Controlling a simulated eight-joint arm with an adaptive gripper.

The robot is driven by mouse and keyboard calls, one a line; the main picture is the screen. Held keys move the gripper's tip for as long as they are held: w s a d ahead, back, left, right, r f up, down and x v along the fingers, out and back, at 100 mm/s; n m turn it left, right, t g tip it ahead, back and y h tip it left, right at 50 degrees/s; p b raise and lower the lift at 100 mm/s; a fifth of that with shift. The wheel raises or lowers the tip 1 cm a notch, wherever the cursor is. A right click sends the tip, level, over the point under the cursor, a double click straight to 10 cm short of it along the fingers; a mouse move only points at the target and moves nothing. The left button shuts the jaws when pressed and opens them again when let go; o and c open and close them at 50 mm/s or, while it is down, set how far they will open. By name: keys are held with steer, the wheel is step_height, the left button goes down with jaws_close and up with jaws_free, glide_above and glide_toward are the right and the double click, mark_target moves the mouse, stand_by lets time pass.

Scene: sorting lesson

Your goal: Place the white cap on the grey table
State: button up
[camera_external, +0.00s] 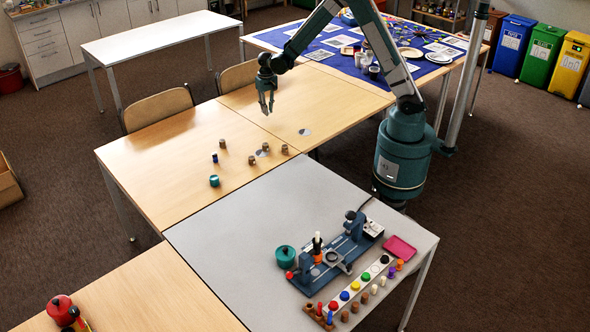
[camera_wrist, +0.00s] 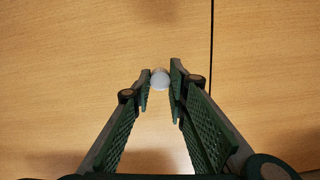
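My gripper (camera_external: 265,103) is over the wooden tables, in the upper middle of the external view. In the wrist view its fingertips (camera_wrist: 161,76) are close together with a small round white cap (camera_wrist: 160,80) between them. The cap appears gripped at the tips; it is too small to make out in the external view. The grey table (camera_external: 215,240) is in the lower middle of the external view, nearer the camera than the gripper and clear of it.
On the grey table stand a blue-grey fixture (camera_external: 345,248), a teal pot (camera_external: 285,256), a pink tray (camera_external: 400,247) and a row of coloured caps and pegs. The grey table's left part is bare. Several small cylinders and a teal jar (camera_external: 214,180) stand on the wooden table (camera_external: 150,185).

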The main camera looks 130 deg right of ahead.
steer(key=shift+f, duration=1.5)
steer(key=shift+f+b, duration=0.2)
steer(key=shift+b, duration=0.2)
steer(key=o, duration=0.6)
steer(key=shift+r, duration=0.15)
step_height(320, 180, up, 12)
steer(key=shift+r+p, duration=0.1)
steer(key=shift+p, duration=1.15)
